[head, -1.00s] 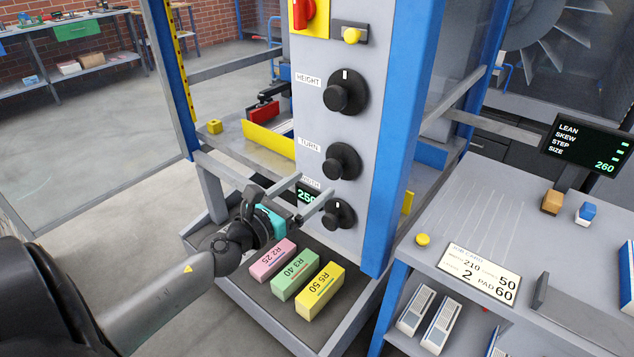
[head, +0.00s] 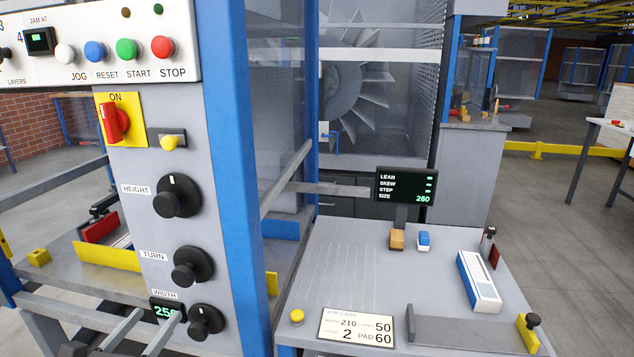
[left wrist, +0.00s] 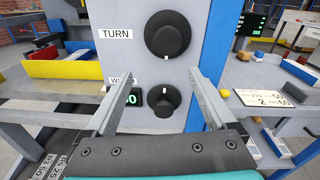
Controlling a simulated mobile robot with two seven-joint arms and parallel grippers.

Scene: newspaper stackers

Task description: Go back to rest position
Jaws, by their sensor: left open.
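My left gripper (head: 161,314) is at the bottom left of the head view, with its two fingers apart and nothing between them. Its tips point at the machine panel just left of the black WIDTH knob (head: 206,321). In the left wrist view the gripper (left wrist: 162,78) has one finger on each side of the WIDTH knob (left wrist: 163,98) in the picture; I cannot tell whether they touch it. The TURN knob (head: 193,266) and HEIGHT knob (head: 177,196) are above. The width display (head: 166,309) is partly covered by a finger. My right gripper is not in view.
A blue machine post (head: 240,180) stands right of the panel. Right of it is a grey table (head: 390,270) with a job card (head: 356,328), a yellow button (head: 297,316), small blocks and a screen (head: 405,187) showing SIZE 260. Open floor lies at far right.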

